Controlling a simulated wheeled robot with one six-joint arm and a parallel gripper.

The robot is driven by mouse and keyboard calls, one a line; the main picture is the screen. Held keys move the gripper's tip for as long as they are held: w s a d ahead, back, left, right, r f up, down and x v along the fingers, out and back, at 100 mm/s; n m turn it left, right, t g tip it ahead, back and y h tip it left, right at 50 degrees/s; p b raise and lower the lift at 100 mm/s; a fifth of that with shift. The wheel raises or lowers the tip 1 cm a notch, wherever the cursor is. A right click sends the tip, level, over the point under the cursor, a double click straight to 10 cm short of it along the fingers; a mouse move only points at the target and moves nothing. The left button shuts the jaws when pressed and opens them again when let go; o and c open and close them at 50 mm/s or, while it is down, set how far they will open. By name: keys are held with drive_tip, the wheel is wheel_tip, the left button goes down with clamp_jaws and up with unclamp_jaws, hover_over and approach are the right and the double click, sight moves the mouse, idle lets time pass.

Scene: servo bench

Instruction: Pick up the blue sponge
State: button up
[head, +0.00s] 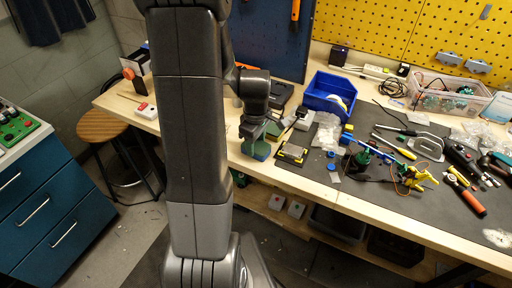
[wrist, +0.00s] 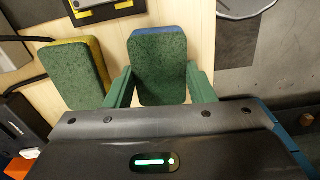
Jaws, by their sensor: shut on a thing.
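The blue sponge (wrist: 158,40) has a green scouring face and a blue edge at its far end. In the wrist view it sits between the two green fingers of my gripper (wrist: 159,72), which is shut on it from both sides. A second sponge (wrist: 78,75), green-faced with a yellow edge, lies just left of it, outside the fingers. In the head view my gripper (head: 260,137) is at the bench's left front part; the sponges are hard to tell apart there.
A blue bin (head: 329,91) stands behind. Tools and a clear tub (head: 447,98) crowd the right side. A red-buttoned white box (head: 146,111) is at the left end.

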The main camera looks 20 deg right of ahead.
sight(256, 145)
wheel_tip(256, 145, up, 10)
drive_tip(key=shift+b, duration=0.35)
